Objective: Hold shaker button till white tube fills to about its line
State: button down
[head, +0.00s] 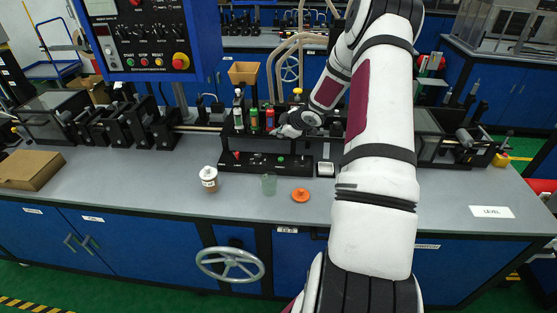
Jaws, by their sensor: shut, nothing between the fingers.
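A black dispensing rack (232,131) stands on the bench left of my forearm, with a low black base (258,162) in front. Several upright tubes stand in the rack. The leftmost, a pale one (238,117), looks like the white tube; its line and fill level are too small to read. A small green button (280,159) sits on the base, but I cannot tell if it is the shaker button. My gripper (279,131) is shut and empty, in front of the rack's right part, close to the red tube (269,118). I cannot tell whether it touches anything.
A tan hopper (243,73) tops the rack. A blue control panel (150,40) hangs at left. The bench's front right is mostly clear.

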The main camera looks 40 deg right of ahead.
jog(key=b, duration=0.6)
send_over(279, 160)
notch_tip(279, 160, down, 7)
jog(key=shift+w+d+f, duration=0.1)
jog(key=shift+f, duration=0.8)
jog(key=shift+f, duration=0.15)
dwell(0.8)
jog(key=shift+f, duration=0.25)
jog(key=shift+f, duration=0.45)
dwell(0.7)
jog(key=shift+r, duration=0.1)
dwell(1.7)
jog(key=shift+r+p, duration=0.55)
jog(key=shift+r, duration=0.25)
jog(key=shift+r, duration=0.1)
